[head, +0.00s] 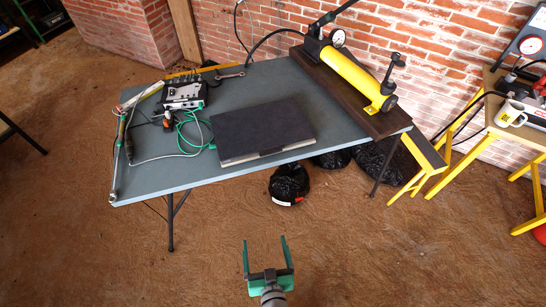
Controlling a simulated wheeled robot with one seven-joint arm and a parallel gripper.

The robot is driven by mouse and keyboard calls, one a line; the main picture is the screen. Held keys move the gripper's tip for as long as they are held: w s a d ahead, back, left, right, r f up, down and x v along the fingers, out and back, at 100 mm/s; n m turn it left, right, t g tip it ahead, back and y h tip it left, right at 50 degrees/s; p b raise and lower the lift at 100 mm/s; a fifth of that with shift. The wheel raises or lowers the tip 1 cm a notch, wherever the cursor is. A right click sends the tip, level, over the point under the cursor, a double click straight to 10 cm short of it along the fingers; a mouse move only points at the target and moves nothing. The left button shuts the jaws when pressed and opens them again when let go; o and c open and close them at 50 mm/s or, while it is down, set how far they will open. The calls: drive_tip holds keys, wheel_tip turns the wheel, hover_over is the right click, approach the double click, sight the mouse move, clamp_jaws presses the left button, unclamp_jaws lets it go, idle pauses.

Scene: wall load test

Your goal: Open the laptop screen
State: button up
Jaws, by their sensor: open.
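The laptop (262,130) is a flat dark slab lying on the grey folding table (170,175). It looks shut, with its lid down and a lighter edge facing the front of the table. My gripper (266,243) has two green fingers spread apart with nothing between them. In the picture it is below the table's front edge, over the brown floor, apart from the laptop.
A yellow hydraulic pump (350,75) stands on a dark board at the table's right. An electronic box (184,92) with green cables lies left of the laptop. Black bags (289,184) are under the table. A yellow-legged stand holds a mug (511,113). The front floor is clear.

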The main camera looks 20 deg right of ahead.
drive_tip(key=w+d+t, duration=0.1)
drive_tip(key=w+d, duration=0.4)
drive_tip(key=w, duration=0.5)
drive_tip(key=n+t+y, duration=0.2)
drive_tip(key=t, duration=0.1)
approach(272, 153)
drive_tip(key=w, duration=0.8)
drive_tip(key=shift+a+r, duration=0.1)
drive_tip(key=shift+c, duration=0.6)
